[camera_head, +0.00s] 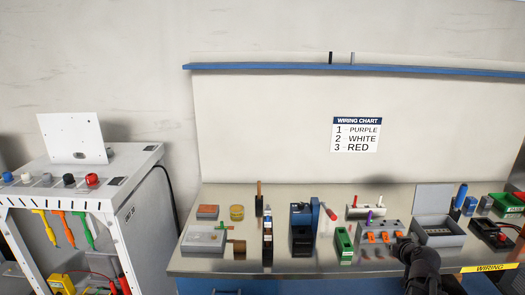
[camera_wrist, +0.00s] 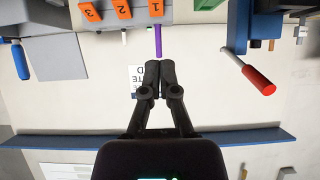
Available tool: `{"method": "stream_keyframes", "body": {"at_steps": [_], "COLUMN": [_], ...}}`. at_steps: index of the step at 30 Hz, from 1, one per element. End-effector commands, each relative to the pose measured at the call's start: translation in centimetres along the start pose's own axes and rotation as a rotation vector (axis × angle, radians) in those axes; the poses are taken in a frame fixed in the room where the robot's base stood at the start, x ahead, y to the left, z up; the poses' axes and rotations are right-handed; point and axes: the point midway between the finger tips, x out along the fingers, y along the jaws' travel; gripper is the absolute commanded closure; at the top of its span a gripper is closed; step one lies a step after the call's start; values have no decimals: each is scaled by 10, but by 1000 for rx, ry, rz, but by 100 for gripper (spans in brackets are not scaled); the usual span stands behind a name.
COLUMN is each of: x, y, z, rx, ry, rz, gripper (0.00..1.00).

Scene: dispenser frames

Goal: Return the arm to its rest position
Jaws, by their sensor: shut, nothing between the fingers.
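My gripper (camera_wrist: 160,72) shows in the wrist view with its two black fingers together and nothing between them. The wrist picture is upside down. The fingertips appear just below a purple wire end (camera_wrist: 158,42) at the orange tag 1 (camera_wrist: 156,8) in that picture; they look apart from it. In the head view, my dark arm (camera_head: 418,260) rises at the lower right, in front of the grey bench near the block with orange tags (camera_head: 380,233). I cannot make out the fingers there.
The bench (camera_head: 218,262) holds several devices: a blue one with a red handle (camera_head: 302,230), a green block (camera_head: 343,243), a grey open box (camera_head: 438,232) and green bins (camera_head: 507,203). A wiring chart (camera_head: 356,134) hangs on the back panel under a blue shelf (camera_head: 260,67). A white cart (camera_head: 130,195) stands left.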

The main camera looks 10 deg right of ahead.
Motion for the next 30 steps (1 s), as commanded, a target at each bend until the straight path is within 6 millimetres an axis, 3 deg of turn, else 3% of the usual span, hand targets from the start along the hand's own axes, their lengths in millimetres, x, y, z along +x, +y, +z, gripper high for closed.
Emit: {"method": "stream_keyframes", "body": {"at_steps": [8, 16, 30], "x": [11, 19, -3], "y": [-50, -132, -248], "z": [10, 37, 93], "rx": [-5, -13, -49], "ry": [-99, -303, -697], "rz": [-85, -193, -222], "gripper": [100, 100, 100]}}
